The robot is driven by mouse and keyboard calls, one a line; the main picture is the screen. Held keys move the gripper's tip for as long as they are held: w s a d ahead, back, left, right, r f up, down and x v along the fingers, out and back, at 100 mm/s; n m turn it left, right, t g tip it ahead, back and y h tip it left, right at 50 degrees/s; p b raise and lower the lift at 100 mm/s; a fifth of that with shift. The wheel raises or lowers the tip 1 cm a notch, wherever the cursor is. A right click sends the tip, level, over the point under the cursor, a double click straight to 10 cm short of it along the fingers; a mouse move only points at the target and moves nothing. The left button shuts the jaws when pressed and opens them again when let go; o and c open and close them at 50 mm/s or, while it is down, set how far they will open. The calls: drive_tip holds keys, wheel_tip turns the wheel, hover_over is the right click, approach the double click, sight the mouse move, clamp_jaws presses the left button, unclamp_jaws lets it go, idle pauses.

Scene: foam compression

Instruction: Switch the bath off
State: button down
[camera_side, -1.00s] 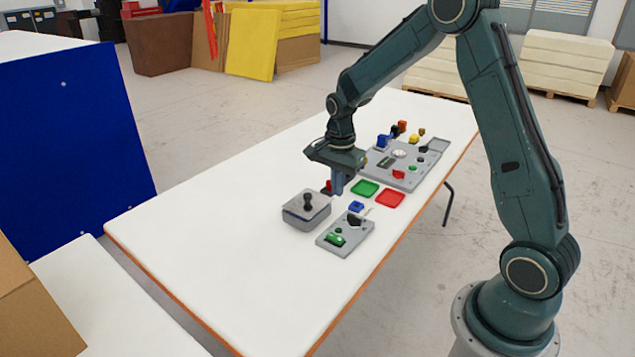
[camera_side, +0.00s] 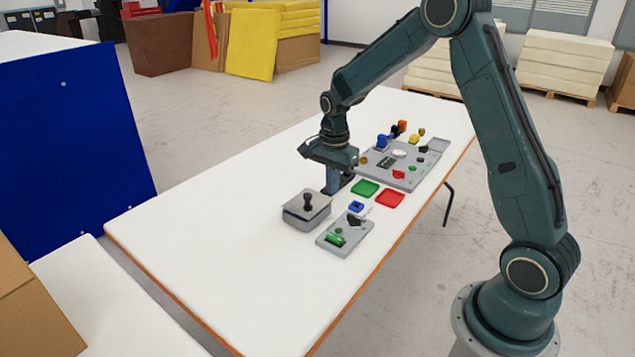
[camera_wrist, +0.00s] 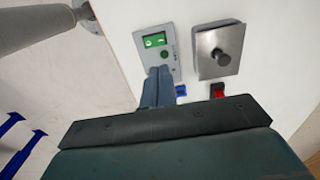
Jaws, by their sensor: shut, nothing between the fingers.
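The bath is a grey lidded box (camera_side: 306,210) with a black knob on top; it also shows in the wrist view (camera_wrist: 216,62). A small red switch (camera_wrist: 217,90) on a dark base lies beside it, partly covered by my gripper body in the wrist view. In the side view my fingers hide the red part, and only some dark base (camera_side: 347,181) shows. My gripper (camera_side: 332,191) is shut and empty, fingers down, behind the bath. I cannot tell whether it touches the switch. A grey panel (camera_side: 356,240) with a green display stands in front.
A small blue piece (camera_side: 356,206) lies between the panel and the green tray (camera_side: 365,188). A red tray (camera_side: 390,198) is beside it. A larger grey board (camera_side: 425,169) with several coloured parts is behind. The white table (camera_side: 220,230) is clear at left.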

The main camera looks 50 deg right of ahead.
sight(331, 236)
drive_tip(key=shift+f, duration=0.1)
wheel_tip(331, 236, down, 14)
drive_tip(key=shift+r, duration=0.1)
idle(0.7)
drive_tip(key=shift+f, duration=0.2)
idle(0.4)
drive_tip(key=shift+s+r, duration=0.25)
drive_tip(key=shift+s, duration=0.45)
drive_tip(key=shift+r, duration=0.1)
